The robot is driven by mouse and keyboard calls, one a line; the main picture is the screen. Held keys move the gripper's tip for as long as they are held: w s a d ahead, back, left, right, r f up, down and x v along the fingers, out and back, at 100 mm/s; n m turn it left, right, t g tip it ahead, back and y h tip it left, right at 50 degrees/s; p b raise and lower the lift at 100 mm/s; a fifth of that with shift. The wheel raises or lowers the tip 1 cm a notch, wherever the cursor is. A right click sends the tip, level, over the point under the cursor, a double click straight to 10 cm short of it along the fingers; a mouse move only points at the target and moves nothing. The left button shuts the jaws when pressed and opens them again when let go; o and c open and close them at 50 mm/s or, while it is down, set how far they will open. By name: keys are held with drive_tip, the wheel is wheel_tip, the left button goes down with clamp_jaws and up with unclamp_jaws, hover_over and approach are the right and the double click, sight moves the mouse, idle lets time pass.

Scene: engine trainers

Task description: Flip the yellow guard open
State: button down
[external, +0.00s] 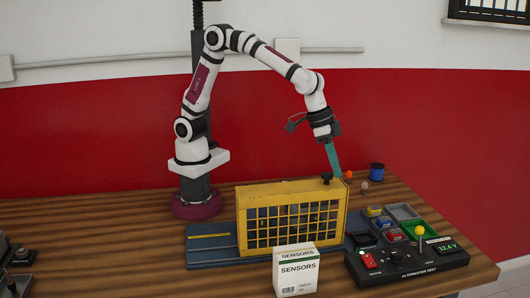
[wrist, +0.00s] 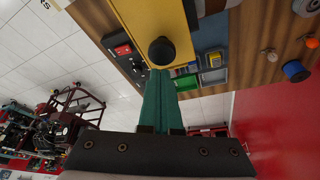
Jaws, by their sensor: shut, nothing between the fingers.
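The yellow guard (external: 290,214) is a mesh-fronted cover standing upright over the blue-grey base (external: 208,245) on the wooden table. A black knob (external: 326,178) sits on its top at the right end. In the wrist view, the guard's flat yellow top (wrist: 158,20) and the round black knob (wrist: 161,51) show just beyond my fingertips. My gripper (external: 337,174), with teal fingers, points down beside the knob at the guard's right end. Its fingers are shut together and empty in the wrist view (wrist: 160,78). I cannot tell whether the fingertips touch the knob. What lies behind the mesh is mostly hidden.
A white SENSORS box (external: 296,271) stands in front of the guard. A black alternator test panel (external: 407,264) with a yellow-topped lever is at the right. Behind it are small parts bins (external: 401,212) and a blue spool (external: 377,171). The table's left part is fairly clear.

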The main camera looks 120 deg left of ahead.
drive_tip(key=shift+d, duration=0.1)
hover_over(289, 191)
drive_tip(key=s, duration=0.2)
drive_tip(key=shift+d, duration=0.4)
drive_tip(key=w, duration=0.1)
drive_tip(key=w+a, duration=0.1)
drive_tip(key=w, duration=0.2)
drive_tip(key=shift+a+r, duration=0.2)
drive_tip(key=shift+r, duration=0.2)
drive_tip(key=v, duration=1)
drive_tip(key=shift+s, duration=0.2)
drive_tip(key=shift+d, duration=0.1)
